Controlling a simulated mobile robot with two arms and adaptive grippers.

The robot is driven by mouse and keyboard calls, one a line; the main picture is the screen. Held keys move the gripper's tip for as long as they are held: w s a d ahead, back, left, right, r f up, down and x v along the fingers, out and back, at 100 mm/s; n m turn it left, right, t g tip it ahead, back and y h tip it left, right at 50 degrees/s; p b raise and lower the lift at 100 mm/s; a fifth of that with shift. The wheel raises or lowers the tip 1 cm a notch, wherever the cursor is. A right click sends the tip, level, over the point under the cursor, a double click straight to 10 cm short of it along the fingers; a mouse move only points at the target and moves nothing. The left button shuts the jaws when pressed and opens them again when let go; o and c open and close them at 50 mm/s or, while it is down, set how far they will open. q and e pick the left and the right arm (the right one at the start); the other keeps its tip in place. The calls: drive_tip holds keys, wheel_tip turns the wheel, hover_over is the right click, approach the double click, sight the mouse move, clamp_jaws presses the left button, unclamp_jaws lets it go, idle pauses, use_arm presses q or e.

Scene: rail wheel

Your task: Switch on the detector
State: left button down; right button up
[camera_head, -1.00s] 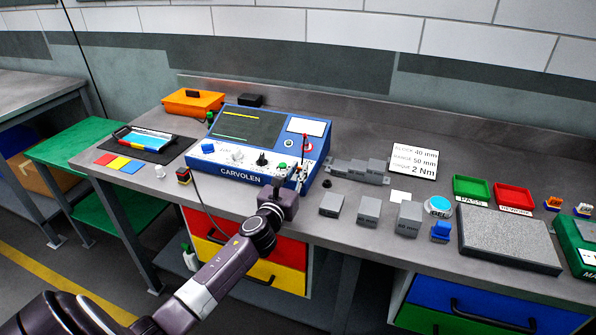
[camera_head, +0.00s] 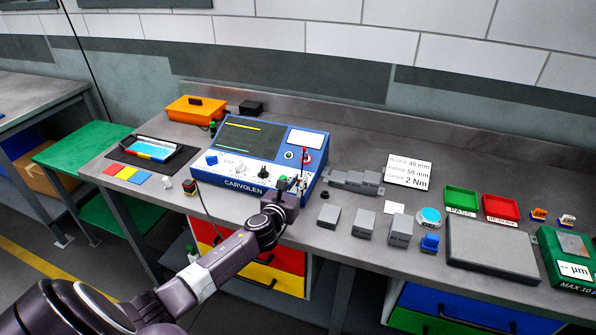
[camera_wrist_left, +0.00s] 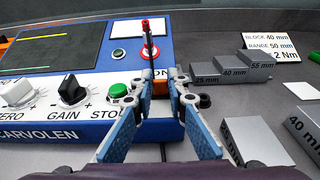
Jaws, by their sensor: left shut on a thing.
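The detector (camera_head: 232,186) is a blue box marked CARVOLEN with a dark screen (camera_head: 248,138) that carries yellow and green lines. Its front panel, with white and black knobs (camera_wrist_left: 72,90) and a green button (camera_wrist_left: 119,93), shows in the left wrist view. A red-tipped lever (camera_wrist_left: 147,40) stands at the panel's right end, by a partly hidden ON label. The fingers hide where the lever meets the panel. My right gripper is out of view.
Grey blocks (camera_head: 363,222) and a stepped grey block (camera_head: 352,182) stand right of the detector. A cable hangs at the detector's left.

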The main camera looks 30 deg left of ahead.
use_arm(q)
drive_tip(key=shift+w+a+r+g+p, duration=0.15)
drive_tip(key=shift+r+g+p, duration=0.25)
drive_tip(key=shift+p, duration=0.7)
drive_tip(key=shift+w+r+g+p, duration=0.2)
drive_tip(key=shift+g+p, duration=0.3)
drive_tip(key=shift+p, duration=0.55)
drive_tip(key=shift+w+g+h+p, duration=0.15)
drive_tip(key=shift+g+h+p, duration=0.2)
drive_tip(key=shift+p, duration=0.25)
drive_tip(key=shift+w+a+g+p, duration=0.15)
drive_tip(key=shift+w+g+p, duration=0.15)
drive_tip(key=shift+g, duration=0.55)
drive_tip(key=shift+w+f+g+h, duration=0.1)
drive_tip(key=shift+w+g+h, duration=0.25)
drive_tip(key=shift+g, duration=0.95)
drive_tip(key=c, duration=1.9)
unclamp_jaws()
drive_tip(key=shift+f, duration=0.15)
